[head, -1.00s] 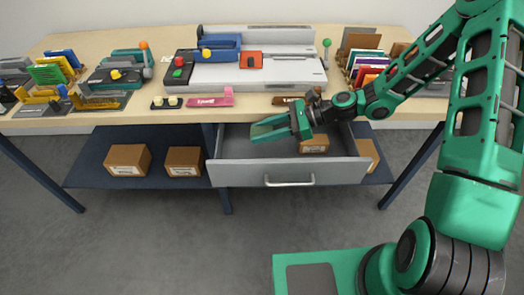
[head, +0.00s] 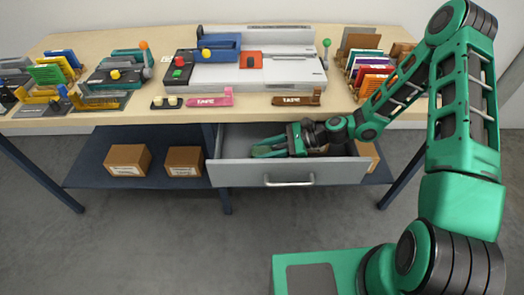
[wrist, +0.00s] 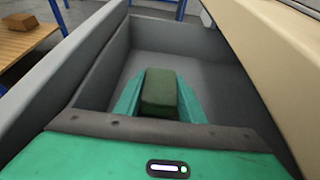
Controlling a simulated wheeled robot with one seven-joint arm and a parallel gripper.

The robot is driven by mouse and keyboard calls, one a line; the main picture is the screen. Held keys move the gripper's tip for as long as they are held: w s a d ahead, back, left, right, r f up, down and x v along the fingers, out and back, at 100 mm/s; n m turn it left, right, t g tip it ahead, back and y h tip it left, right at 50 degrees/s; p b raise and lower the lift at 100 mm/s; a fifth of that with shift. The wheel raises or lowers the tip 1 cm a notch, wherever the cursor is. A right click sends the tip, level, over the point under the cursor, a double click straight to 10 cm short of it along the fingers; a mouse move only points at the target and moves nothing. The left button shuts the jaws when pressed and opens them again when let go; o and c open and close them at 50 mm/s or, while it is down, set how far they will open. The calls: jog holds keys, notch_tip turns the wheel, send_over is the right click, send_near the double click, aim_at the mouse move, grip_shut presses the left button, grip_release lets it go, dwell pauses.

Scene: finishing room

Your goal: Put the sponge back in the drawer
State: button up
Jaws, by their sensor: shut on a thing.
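The sponge (wrist: 160,90) is a dark green block between the two green fingers of my gripper (wrist: 160,100) in the wrist view. My gripper is shut on it. In the head view my gripper (head: 268,149) is inside the open grey drawer (head: 230,174), below the table top. The sponge is too small to make out clearly there. The drawer's grey floor and walls surround the sponge in the wrist view. I cannot tell whether the sponge touches the drawer floor.
The table top (head: 110,120) overhangs the back of the drawer. A cardboard box in the drawer is mostly behind my arm. Boxes (head: 127,160) stand on the blue shelf (head: 90,174) to the left. The drawer's left part looks free.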

jog(key=shift+f, duration=0.6)
jog(key=o, duration=1.1)
jog(key=shift+c, duration=0.2)
jog(key=shift+r, duration=0.5)
jog(key=v, duration=1.2)
jog(key=shift+r, duration=0.15)
